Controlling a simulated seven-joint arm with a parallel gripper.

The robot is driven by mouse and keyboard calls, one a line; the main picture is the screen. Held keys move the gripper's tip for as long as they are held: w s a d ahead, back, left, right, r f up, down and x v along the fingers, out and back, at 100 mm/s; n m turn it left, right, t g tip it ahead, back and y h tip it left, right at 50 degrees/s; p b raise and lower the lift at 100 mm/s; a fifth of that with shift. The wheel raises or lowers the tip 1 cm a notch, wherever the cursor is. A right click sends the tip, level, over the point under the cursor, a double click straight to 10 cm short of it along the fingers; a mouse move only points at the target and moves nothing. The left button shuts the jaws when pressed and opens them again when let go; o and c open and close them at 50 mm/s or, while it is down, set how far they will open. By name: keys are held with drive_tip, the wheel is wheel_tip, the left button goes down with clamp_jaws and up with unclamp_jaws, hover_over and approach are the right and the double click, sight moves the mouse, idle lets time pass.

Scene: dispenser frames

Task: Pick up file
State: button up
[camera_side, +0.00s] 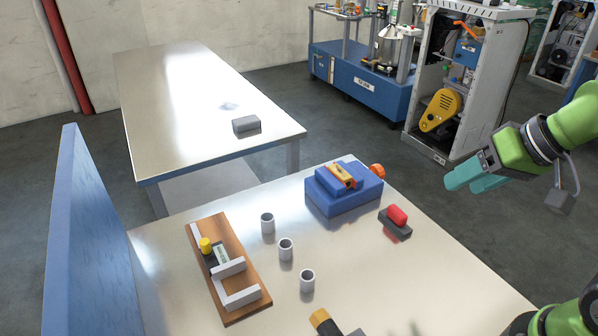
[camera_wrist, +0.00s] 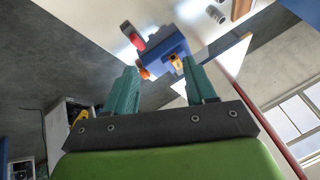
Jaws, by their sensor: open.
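A tool with a tan handle and dark end (camera_side: 322,322) lies at the bottom edge of the side view, partly cut off; it may be the file, but I cannot tell for sure. I see no other clear file. My gripper (camera_side: 468,178) is open and empty, raised in the air at the right, off the near table's right side and well apart from the tool. Its two teal fingers also show in the wrist view (camera_wrist: 160,70), spread apart with nothing between them.
The near table (camera_side: 430,275) holds a blue vise (camera_side: 345,203) with a yellow-orange piece on top, a red-and-black block (camera_side: 396,222), several grey cups (camera_side: 286,249) and a wooden board (camera_side: 250,308) with white brackets. A blue panel (camera_side: 85,240) stands at left.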

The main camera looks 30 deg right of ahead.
drive_tip(key=w+d+f+n+g+h, duration=0.1)
drive_tip(key=w+f+n+g, duration=0.15)
drive_tip(key=w, duration=0.45)
drive_tip(key=w+d+f+n+g+h, duration=0.1)
drive_tip(key=w+f+g, duration=0.25)
drive_tip(key=w, duration=0.35)
hover_over(398, 210)
drive_tip(key=shift+n, duration=0.25)
drive_tip(key=f, duration=1)
drive_tip(key=shift+s+a+f, duration=0.15)
drive_tip(key=shift+a, duration=0.2)
drive_tip(key=shift+d+f, duration=0.2)
drive_tip(key=shift+f, duration=1.15)
drive_tip(key=shift+d+f, duration=0.15)
drive_tip(key=shift+f, duration=1.15)
clamp_jaws()
